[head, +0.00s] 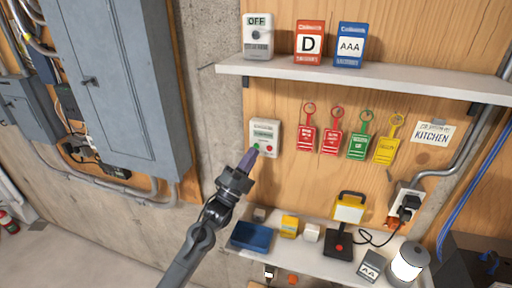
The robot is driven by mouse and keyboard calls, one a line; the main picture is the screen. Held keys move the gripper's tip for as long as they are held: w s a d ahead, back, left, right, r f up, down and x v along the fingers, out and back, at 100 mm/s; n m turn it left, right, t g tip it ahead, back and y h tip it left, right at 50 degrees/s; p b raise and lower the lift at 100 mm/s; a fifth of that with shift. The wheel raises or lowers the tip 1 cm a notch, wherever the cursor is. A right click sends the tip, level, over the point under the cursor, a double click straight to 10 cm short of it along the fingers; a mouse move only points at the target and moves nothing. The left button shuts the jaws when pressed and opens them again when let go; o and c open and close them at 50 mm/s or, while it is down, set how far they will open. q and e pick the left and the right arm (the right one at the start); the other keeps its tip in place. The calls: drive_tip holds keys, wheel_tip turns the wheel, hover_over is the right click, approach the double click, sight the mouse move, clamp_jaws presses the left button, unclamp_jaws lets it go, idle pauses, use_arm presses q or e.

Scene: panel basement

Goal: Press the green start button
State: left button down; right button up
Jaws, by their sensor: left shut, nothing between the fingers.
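The green start button (256,146) is a small green spot at the lower left of a pale control box (265,134) on the wooden panel. A red button (269,148) sits to its right on the same box. My left gripper (248,160) is shut and empty, with its purplish fingertips just below and left of the green button. I cannot tell whether the tips touch it. My right gripper is not in view.
Red, green and yellow tags (358,146) hang right of the box. A shelf (350,74) with battery packs is above. A lower shelf (300,247) holds a blue tray (251,237), a yellow work lamp (348,208) and a lantern (408,263). A grey electrical cabinet (125,85) stands left.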

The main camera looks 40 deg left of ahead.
use_arm(q)
drive_tip(key=shift+w, duration=0.2)
drive_tip(key=shift+w+a, duration=0.15)
drive_tip(key=shift+w, duration=0.05)
drive_tip(key=shift+w+a+b, duration=0.1)
drive_tip(key=shift+w+b, duration=0.2)
drive_tip(key=shift+b, duration=0.2)
idle(0.5)
drive_tip(key=shift+s, duration=0.1)
idle(0.3)
drive_tip(key=shift+s+d+p, duration=0.25)
drive_tip(key=shift+s+p, duration=0.1)
drive_tip(key=shift+s, duration=0.3)
